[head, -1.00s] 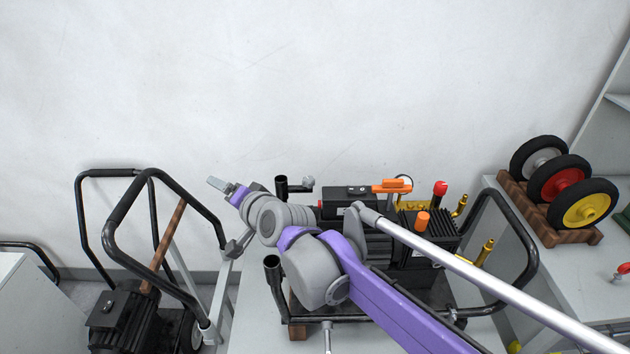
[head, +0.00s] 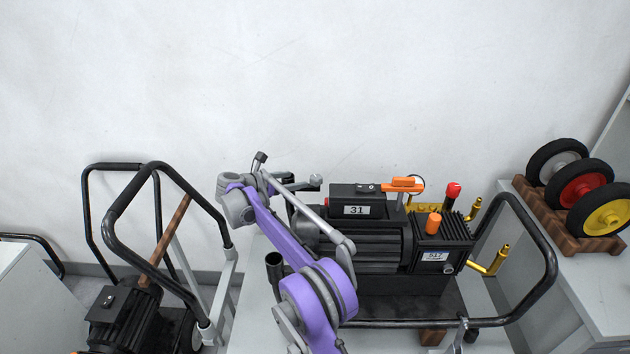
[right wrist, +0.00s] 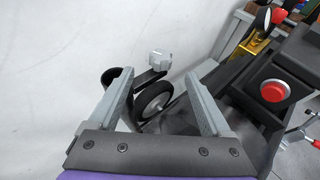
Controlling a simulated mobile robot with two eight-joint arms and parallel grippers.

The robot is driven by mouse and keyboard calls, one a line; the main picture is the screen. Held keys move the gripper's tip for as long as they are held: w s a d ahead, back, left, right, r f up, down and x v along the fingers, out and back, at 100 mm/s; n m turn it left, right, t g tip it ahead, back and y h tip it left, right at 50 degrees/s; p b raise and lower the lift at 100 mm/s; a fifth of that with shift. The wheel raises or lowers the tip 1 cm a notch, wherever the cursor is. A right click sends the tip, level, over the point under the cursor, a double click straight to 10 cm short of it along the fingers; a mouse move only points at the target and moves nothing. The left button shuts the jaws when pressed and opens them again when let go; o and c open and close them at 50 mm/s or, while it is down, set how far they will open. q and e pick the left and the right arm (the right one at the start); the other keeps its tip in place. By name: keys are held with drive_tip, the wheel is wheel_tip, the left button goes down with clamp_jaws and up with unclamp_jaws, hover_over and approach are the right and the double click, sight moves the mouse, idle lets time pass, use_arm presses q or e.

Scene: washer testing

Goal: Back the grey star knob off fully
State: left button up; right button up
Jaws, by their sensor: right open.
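The grey star knob (head: 316,181) sits beside an upright black tube at the left rear of the machine's frame, near the wall. In the right wrist view the knob (right wrist: 159,60) shows on a dark bracket, between and slightly above the fingertips in the picture, touching neither. My right gripper (right wrist: 158,73) is open and empty. In the head view its arm reaches up from the bottom, and its fingers (head: 299,186) are small and partly hidden near the tube, left of the knob. My left gripper is not in view.
The black washer unit (head: 370,245) with an orange lever (head: 402,185) stands right of the knob. A red button (right wrist: 275,91) is at right in the wrist view, and a black wheel (right wrist: 152,98) lies below the knob. Another framed machine (head: 125,315) stands left.

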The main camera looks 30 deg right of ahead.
sight(316, 179)
drive_tip(key=p+x, duration=0.1)
drive_tip(key=x, duration=1)
drive_tip(key=shift+s+a+f, duration=0.1)
drive_tip(key=shift+s+f, duration=0.05)
drive_tip(key=shift+f, duration=0.05)
clamp_jaws()
drive_tip(key=shift+s+f+n+t+b, duration=0.1)
drive_tip(key=shift+n+t+b, duration=0.2)
drive_tip(key=shift+b, duration=0.2)
drive_tip(key=n+t+y+b, duration=0.1)
drive_tip(key=n+t+b, duration=0.1)
drive_tip(key=t, duration=0.1)
drive_tip(key=shift+s+n+y+b, duration=0.1)
drive_tip(key=shift+n+y+b, duration=0.25)
drive_tip(key=shift+n+y, duration=0.05)
drive_tip(key=shift+n+t+y+b, duration=1.5)
drive_tip(key=shift+n+t+y, duration=0.25)
drive_tip(key=shift+n, duration=0.35)
